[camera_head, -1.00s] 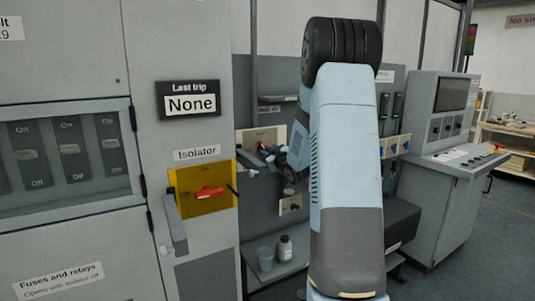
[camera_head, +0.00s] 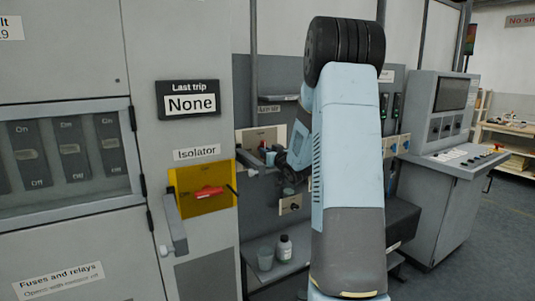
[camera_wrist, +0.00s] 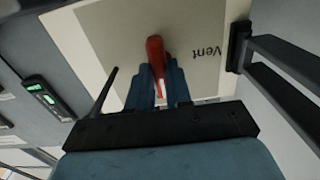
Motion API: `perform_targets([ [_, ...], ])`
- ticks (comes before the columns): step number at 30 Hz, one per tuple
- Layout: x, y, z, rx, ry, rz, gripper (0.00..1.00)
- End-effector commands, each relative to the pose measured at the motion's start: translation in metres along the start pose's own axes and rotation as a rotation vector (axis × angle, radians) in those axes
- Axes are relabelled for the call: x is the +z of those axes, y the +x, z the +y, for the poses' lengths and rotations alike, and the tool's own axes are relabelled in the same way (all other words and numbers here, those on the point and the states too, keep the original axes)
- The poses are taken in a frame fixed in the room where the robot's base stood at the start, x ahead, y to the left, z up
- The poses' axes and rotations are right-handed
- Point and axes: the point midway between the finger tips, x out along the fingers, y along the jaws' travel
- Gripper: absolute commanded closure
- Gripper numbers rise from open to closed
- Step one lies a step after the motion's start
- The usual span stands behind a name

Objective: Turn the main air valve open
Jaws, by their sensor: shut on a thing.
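The main air valve shows in the wrist view as a red handle (camera_wrist: 156,60) on a cream plate (camera_wrist: 100,30). The word "Vent" is printed on the plate, upside down in this view. My gripper (camera_wrist: 160,88) is shut on the red handle, with a blue finger on each side of it. In the head view the plate (camera_head: 255,134) is on the grey panel behind my arm, and my gripper (camera_head: 275,157) reaches it from the right. My own arm and gripper hide part of the plate and most of the handle there.
A red isolator switch (camera_head: 208,192) on a yellow plate is on the cabinet at left. A cup (camera_head: 265,258) and a white bottle (camera_head: 284,247) stand on the shelf below. In the wrist view, a dark bar frame (camera_wrist: 285,68) is close on the right.

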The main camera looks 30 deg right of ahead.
Motion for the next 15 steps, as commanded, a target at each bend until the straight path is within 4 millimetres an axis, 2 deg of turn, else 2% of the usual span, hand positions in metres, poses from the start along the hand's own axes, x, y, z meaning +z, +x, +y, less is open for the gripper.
perform_targets([
  [8, 0.0034, -0.0006, -0.0004, 0.0, 0.004, -0.007, 1.0],
  [9, 0.0035, -0.0006, -0.0004, 0.0, 0.004, -0.007, 0.78],
  [15, 0.0016, -0.0002, -0.0003, 0.0, 0.002, -0.003, 0.59],
])
